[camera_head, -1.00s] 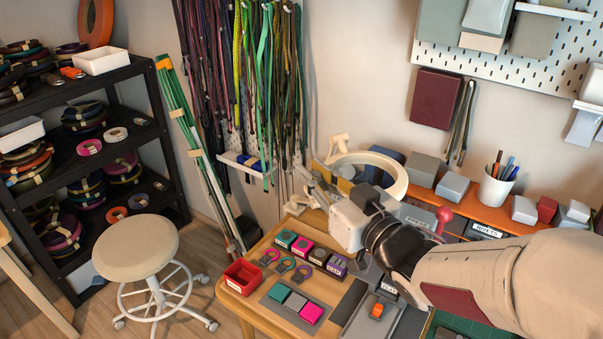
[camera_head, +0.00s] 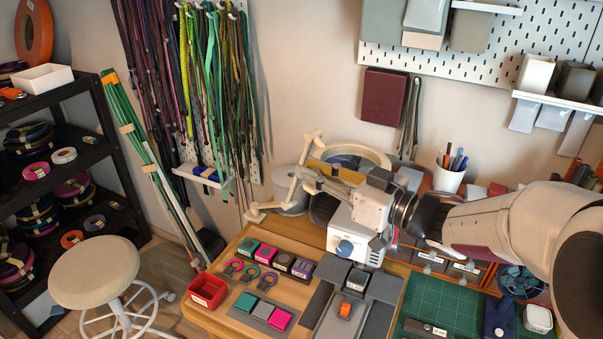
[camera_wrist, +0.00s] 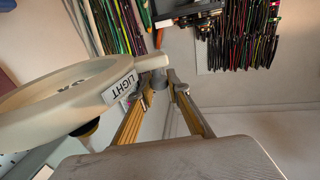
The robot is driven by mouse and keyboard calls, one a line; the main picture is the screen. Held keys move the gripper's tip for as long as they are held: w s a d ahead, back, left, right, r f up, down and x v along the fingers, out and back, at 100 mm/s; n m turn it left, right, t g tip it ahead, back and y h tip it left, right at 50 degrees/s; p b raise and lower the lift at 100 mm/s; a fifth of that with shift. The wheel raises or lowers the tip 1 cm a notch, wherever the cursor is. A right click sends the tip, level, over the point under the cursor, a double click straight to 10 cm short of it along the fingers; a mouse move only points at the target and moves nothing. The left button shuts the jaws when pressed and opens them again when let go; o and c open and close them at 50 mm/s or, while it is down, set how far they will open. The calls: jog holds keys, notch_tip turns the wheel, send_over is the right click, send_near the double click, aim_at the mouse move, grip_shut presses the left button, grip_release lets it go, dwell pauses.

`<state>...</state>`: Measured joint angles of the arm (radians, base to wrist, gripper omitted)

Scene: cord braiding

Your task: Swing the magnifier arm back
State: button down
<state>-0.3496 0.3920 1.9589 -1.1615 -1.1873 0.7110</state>
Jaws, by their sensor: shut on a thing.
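The magnifier's cream ring (camera_head: 383,157) stands above the back of the bench, partly behind my gripper. Its jointed cream arm (camera_head: 283,196) reaches from the lower left up to a joint left of the ring. My gripper (camera_head: 304,174) is shut on the magnifier arm beside the ring; the exact contact is small in the head view. The ring (camera_wrist: 60,95), with a LIGHT label (camera_wrist: 119,86), fills the left side there. Much of the lens is hidden.
Cords (camera_head: 210,80) hang on the wall behind, left of the magnifier. A pen cup (camera_head: 449,178) stands to the right. A white device (camera_head: 350,238) stands below my gripper. Small blocks, rings and a red tray (camera_head: 208,290) lie on the bench front.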

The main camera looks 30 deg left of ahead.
jog(key=shift+w+d+n+g, duration=0.3)
jog(key=shift+w+d+g, duration=0.3)
jog(key=shift+w, duration=0.3)
jog(key=shift+r, duration=0.1)
jog(key=c, duration=1.9)
grip_release()
jog(key=shift+d, duration=0.1)
jog(key=s+d, duration=0.1)
jog(key=d, duration=1)
jog(key=shift+s+d, duration=0.35)
jog(key=shift+s, duration=0.05)
jog(key=shift+c, duration=0.4)
